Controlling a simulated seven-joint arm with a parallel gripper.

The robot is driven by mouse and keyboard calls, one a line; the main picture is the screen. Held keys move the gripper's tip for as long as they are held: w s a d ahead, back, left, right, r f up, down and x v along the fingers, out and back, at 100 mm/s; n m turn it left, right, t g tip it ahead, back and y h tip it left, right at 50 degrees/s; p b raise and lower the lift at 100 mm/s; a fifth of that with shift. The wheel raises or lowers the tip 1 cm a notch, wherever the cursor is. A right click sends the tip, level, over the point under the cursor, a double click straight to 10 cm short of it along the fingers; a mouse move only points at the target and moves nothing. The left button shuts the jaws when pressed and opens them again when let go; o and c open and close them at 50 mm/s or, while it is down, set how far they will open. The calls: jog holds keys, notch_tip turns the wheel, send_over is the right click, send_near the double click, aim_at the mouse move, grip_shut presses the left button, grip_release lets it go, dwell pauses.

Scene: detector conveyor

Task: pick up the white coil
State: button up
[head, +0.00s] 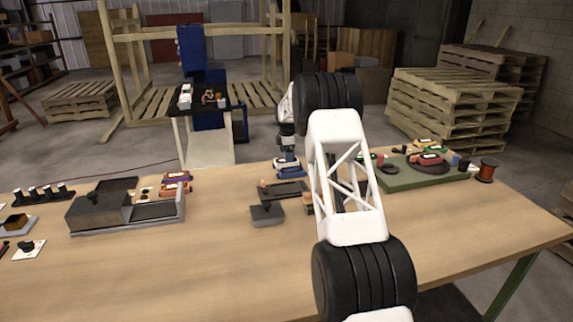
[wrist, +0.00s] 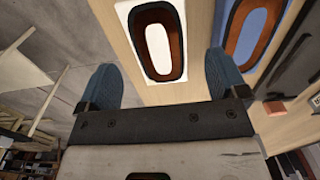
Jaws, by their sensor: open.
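My gripper is open, with a finger to each side of the coil; I cannot tell how far the coil is from the fingertips. In the head view my gripper (head: 287,148) points down just above a small white and blue pair of parts at the table's back edge, where the white coil is hard to make out.
A blue coil (wrist: 262,12) lies close to the right of the white one. A dark part (head: 268,213) stands nearer on the table (head: 230,270). A green board (head: 405,178) with several parts is at right, a grey fixture (head: 95,212) at left. The front middle is clear.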

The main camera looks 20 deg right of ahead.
jog(key=shift+f, duration=1.75)
jog(key=c, duration=1.2)
jog(key=shift+o, duration=0.2)
jog(key=shift+r, duration=0.15)
jog(key=shift+s+r, duration=0.1)
jog(key=shift+r, duration=1.65)
jog(key=shift+s+a+r, duration=0.25)
jog(key=shift+s+a, duration=0.05)
jog(key=shift+s, duration=2.3)
jog(key=shift+s+a+r, duration=0.2)
jog(key=shift+s+a, duration=0.1)
jog(key=shift+s, duration=2.35)
jog(key=shift+s+a+r, duration=0.25)
jog(key=shift+s+a, duration=0.05)
jog(key=shift+s, duration=2.3)
